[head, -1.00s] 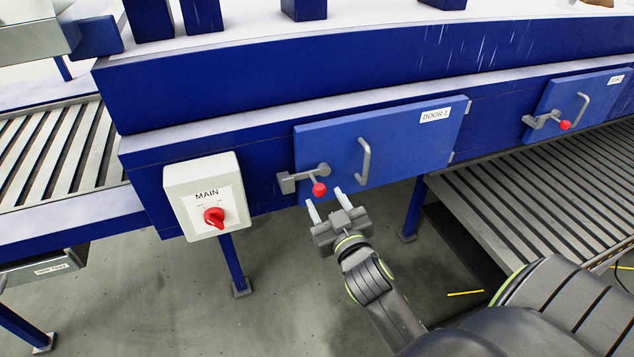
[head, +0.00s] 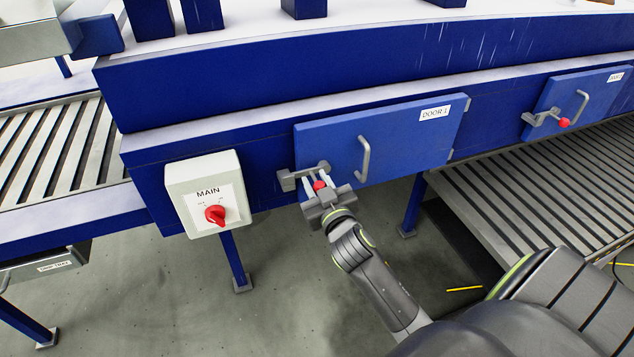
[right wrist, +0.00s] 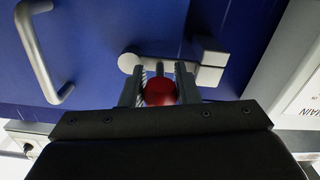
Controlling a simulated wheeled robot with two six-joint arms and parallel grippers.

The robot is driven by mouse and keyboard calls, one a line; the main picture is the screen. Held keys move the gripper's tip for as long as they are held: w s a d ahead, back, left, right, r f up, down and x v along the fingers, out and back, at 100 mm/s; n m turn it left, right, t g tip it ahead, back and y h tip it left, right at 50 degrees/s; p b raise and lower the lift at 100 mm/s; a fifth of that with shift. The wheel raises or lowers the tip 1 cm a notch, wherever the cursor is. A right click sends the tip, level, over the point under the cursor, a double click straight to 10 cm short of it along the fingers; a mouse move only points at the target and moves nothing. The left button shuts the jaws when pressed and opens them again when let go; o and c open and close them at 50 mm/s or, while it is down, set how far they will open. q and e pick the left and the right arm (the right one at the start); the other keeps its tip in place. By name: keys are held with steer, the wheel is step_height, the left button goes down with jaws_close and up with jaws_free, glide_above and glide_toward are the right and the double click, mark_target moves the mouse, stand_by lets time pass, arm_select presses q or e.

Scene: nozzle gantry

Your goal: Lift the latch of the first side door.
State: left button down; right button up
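The first side door (head: 400,135) is a blue panel labelled DOOR 1, closed in the blue housing. Its grey latch bar (head: 300,178) lies roughly level across the door's left edge and has a red ball knob (head: 319,185). My right gripper (head: 317,183) is at the knob, coming from below. In the right wrist view the red knob (right wrist: 160,92) sits between the two fingers, which look closed against both its sides. The grey latch (right wrist: 200,68) shows just beyond the fingertips. My left gripper is out of view.
A door handle (head: 364,158) stands right of the latch. A MAIN switch box (head: 205,193) with a red dial sits to the left. A second door (head: 580,100) with its own latch and a roller conveyor (head: 540,180) are at the right. Open floor lies below.

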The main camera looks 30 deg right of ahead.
jaws_close()
